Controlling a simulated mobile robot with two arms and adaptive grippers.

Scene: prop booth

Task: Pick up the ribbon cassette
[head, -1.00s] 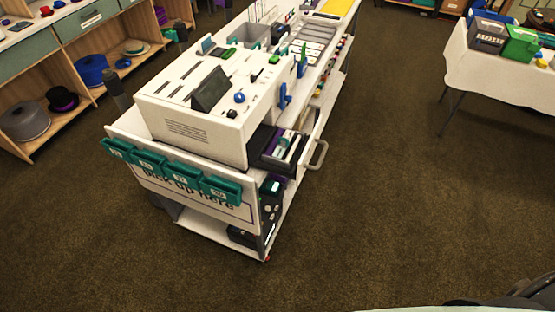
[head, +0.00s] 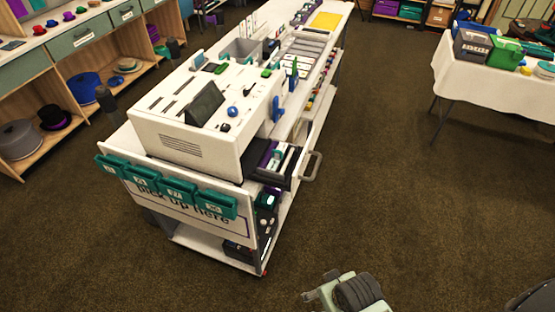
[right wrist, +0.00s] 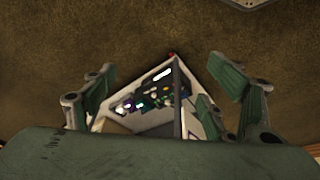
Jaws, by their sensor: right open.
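I cannot single out the ribbon cassette for certain. A black open drawer or tray (head: 262,164) juts from the right side of the white cart in the head view, with small purple, white and teal items (head: 276,155) in it. Any of these could be the cassette; they are too small to tell. My right gripper (right wrist: 160,70) is open and empty in the right wrist view, its fingers spread above the floor and the cart's lower corner. My left gripper is not in view.
The white cart (head: 190,228) carries a large white machine (head: 185,140) and teal bins (head: 177,190) on its end. A grey handle (head: 313,165) sticks out at right. A white-clothed table (head: 490,85) stands far right, shelves at left.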

